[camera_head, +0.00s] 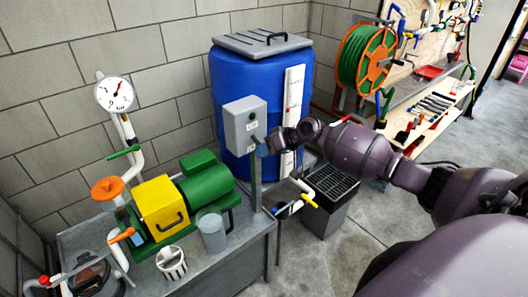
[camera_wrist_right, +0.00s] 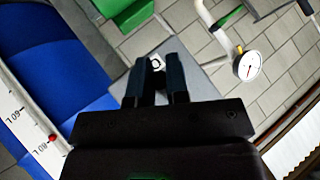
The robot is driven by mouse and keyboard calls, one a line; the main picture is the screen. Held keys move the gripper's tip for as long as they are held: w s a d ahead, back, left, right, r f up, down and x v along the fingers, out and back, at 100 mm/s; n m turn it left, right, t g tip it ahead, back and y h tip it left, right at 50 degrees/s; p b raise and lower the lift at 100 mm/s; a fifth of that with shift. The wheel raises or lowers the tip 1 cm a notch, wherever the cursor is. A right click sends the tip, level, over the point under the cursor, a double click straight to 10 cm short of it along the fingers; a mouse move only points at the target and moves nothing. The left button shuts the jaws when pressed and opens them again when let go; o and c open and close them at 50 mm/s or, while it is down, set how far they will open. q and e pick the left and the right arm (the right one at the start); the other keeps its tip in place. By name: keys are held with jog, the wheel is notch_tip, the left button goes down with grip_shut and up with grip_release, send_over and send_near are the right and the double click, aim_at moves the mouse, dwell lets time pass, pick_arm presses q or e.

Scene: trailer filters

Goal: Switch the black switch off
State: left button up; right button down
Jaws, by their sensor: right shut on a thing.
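A grey switch box (camera_head: 240,122) stands on a post in front of the blue tank in the head view. Its front face carries small white labels and a small green dot. My right gripper (camera_head: 263,150) is at the lower right of that face, touching or nearly touching it. In the right wrist view my gripper (camera_wrist_right: 158,80) points at the grey box (camera_wrist_right: 197,72), with a white label (camera_wrist_right: 157,62) marked with a dark ring just beyond the fingertips. The fingers are close together, shut on the black switch, which they mostly hide. My left gripper is not in view.
The blue tank (camera_head: 225,85) with a grey lid stands behind the box. A green and yellow pump (camera_head: 160,205) sits on the metal bench at left, with a grey cup (camera_head: 213,234) beside it. A black crate (camera_head: 330,190) stands below my right arm.

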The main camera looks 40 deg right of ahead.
jog(key=c, duration=1.1)
grip_release()
jog(key=v, duration=1)
jog(key=shift+s+d+r, duration=0.15)
jog(key=shift+s+r, duration=0.05)
jog(key=shift+r, duration=0.05)
